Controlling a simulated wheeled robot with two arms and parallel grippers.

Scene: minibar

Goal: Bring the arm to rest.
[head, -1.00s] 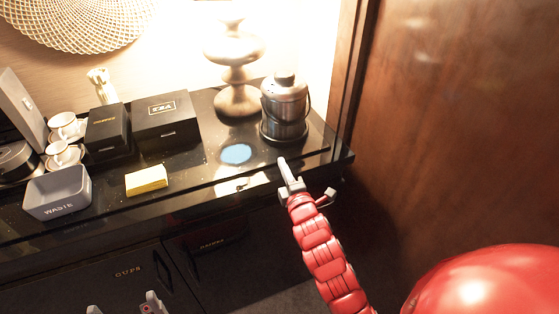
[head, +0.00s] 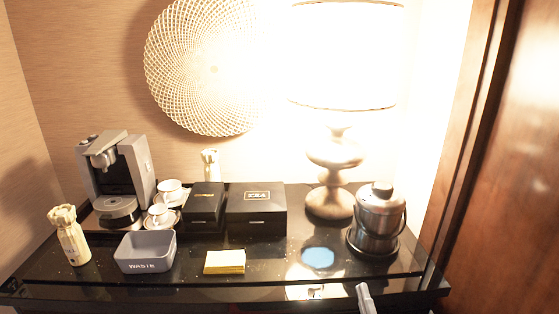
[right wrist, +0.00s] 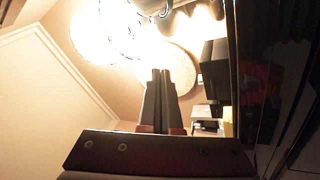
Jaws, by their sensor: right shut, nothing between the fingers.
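My right gripper (head: 365,298) shows at the bottom edge of the head view, in front of the counter's front edge and below the metal kettle-like pot (head: 378,220). Only its grey fingers show there, and the rest of the arm is out of the picture. In the right wrist view the two dark fingers of the right gripper (right wrist: 160,76) point up the picture, side by side and shut, with nothing between them. My left gripper is not in view.
A wooden panel (head: 500,200) stands at the right.

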